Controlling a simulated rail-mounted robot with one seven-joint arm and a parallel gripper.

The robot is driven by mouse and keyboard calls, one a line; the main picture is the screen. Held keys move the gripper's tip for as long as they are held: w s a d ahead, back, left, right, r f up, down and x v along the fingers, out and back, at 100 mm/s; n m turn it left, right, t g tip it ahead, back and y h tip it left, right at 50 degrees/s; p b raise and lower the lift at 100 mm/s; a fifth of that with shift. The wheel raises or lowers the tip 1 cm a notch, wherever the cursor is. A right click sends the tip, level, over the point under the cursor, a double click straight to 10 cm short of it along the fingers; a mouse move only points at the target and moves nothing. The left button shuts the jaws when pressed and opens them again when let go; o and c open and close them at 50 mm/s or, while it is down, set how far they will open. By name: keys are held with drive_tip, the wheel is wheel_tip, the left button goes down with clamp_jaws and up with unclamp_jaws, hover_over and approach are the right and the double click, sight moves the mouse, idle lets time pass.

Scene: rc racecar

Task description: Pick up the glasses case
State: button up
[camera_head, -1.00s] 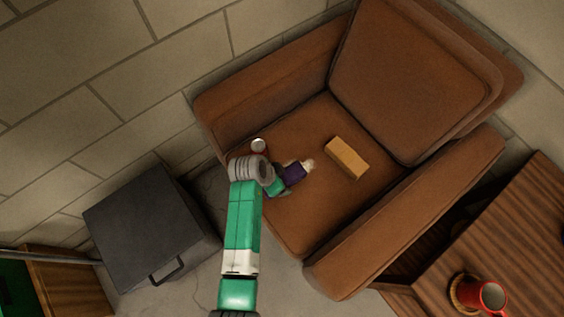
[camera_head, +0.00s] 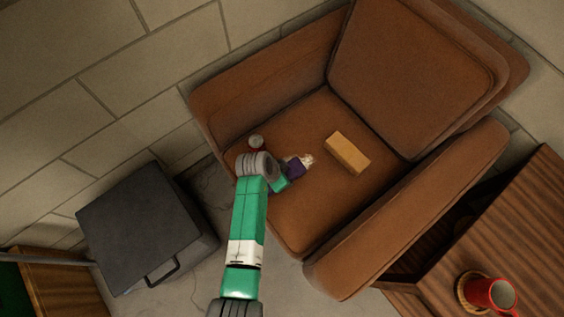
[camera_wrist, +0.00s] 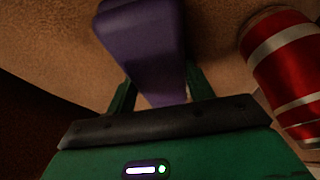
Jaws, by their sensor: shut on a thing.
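The glasses case appears to be the purple, rounded, oblong thing (camera_wrist: 145,40) in the wrist view, which also shows as a small purple shape (camera_head: 296,168) over the armchair seat in the head view. My gripper (camera_wrist: 158,92) is shut on it, with a dark green finger on each side of its near end. The far end of the case runs out of the top of the wrist view. In the head view my wrist and green hand hide the fingers and part of the case. I cannot tell whether the case touches the seat.
A red and white can (camera_wrist: 283,65) stands close to the right of my gripper in the wrist view. A yellow-brown box (camera_head: 347,153) lies on the brown armchair seat (camera_head: 310,220). The chair's arms and back rise around it. A red mug (camera_head: 492,294) stands on the wooden table.

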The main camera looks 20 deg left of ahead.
drive_tip(key=shift+r, duration=0.1)
drive_tip(key=shift+r, duration=0.35)
drive_tip(key=r+p, duration=0.2)
drive_tip(key=r, duration=0.1)
drive_tip(key=shift+s+r, duration=0.1)
drive_tip(key=shift+s, duration=0.1)
drive_tip(key=s+r+p, duration=0.1)
drive_tip(key=s+p, duration=0.4)
drive_tip(key=s, duration=1)
drive_tip(key=shift+s+a, duration=0.25)
drive_tip(key=shift+s, duration=0.1)
